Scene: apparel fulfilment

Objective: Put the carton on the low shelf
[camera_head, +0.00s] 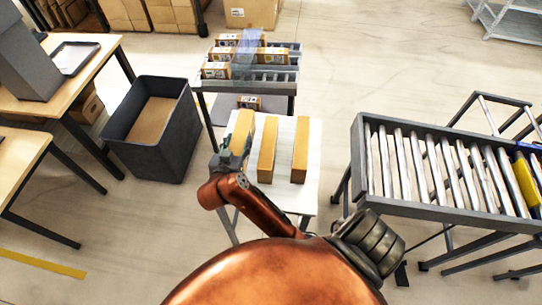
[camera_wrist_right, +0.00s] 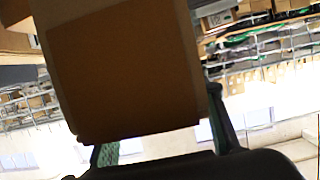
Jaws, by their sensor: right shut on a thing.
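A brown carton (camera_head: 243,125) is held upright by my right gripper (camera_head: 235,150) at the left side of a white table. In the right wrist view the same carton (camera_wrist_right: 125,70) fills the middle between the two fingers of my right gripper (camera_wrist_right: 155,125). Beyond the table stands a rack with a roller top (camera_head: 283,74) and a low shelf (camera_head: 222,103). One small labelled carton (camera_head: 248,102) sits on the low shelf, partly hidden. I cannot tell whether the held carton touches the table. My left gripper is not in view.
Two more cartons (camera_head: 267,150) (camera_head: 300,150) stand on the white table (camera_head: 284,190). Several labelled cartons (camera_head: 217,70) fill the rack top. A dark bin (camera_head: 180,140) stands left, a roller conveyor (camera_head: 440,165) right. Floor between table and conveyor is clear.

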